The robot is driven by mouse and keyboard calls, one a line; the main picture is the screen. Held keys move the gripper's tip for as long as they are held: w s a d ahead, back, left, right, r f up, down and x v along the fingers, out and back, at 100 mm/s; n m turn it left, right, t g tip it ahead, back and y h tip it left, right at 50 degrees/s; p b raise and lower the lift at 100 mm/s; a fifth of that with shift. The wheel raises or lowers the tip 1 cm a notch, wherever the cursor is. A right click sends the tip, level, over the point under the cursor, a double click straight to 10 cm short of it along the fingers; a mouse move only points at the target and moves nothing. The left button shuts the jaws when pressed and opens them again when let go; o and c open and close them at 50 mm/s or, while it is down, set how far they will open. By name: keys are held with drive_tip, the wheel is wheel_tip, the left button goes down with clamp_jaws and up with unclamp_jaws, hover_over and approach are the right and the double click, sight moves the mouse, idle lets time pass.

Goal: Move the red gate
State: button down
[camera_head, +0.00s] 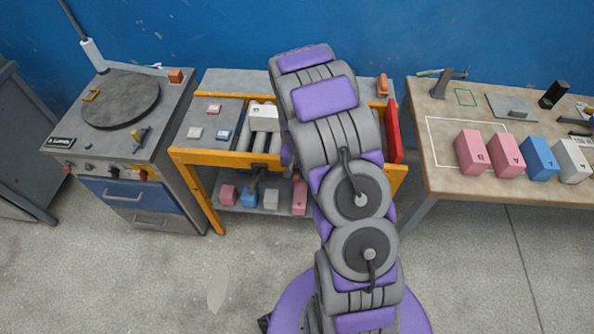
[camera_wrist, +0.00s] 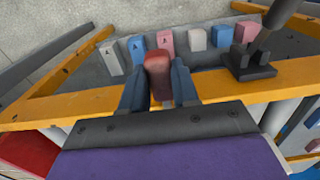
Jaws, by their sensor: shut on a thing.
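The red gate (camera_head: 393,132) is an upright red panel at the right end of the yellow-framed bench in the head view. A flat red surface (camera_wrist: 24,158), probably the same gate, shows at the lower left of the wrist view. My gripper (camera_wrist: 158,86) shows in the wrist view, its two blue-grey fingers shut on a dull red handle (camera_wrist: 158,66) with a rounded top, by the yellow rail. Whether this handle joins the gate is hidden by my gripper. In the head view my arm hides the gripper and the bench's middle.
The yellow frame (camera_head: 225,157) has a lower shelf with pink, blue and white blocks. A white block (camera_head: 264,117) sits on rollers left of my arm. A black clamp (camera_wrist: 247,62) stands near the rail. A worktable (camera_head: 440,179) with several blocks is at right.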

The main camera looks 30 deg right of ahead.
drive_tip(key=shift+w, duration=0.1)
wheel_tip(320, 180, down, 5)
drive_tip(key=shift+p, duration=0.65)
drive_tip(key=shift+s+f, duration=0.1)
drive_tip(key=shift+s, duration=0.1)
drive_tip(key=c, duration=1)
unclamp_jaws()
drive_tip(key=shift+f, duration=0.1)
drive_tip(key=shift+o, duration=0.8)
drive_tip(key=shift+w+f, duration=0.15)
drive_tip(key=shift+w, duration=0.1)
drive_tip(key=shift+s+d, duration=0.1)
wheel_tip(320, 180, up, 17)
drive_tip(key=p, duration=0.3)
drive_tip(key=shift+r, duration=0.2)
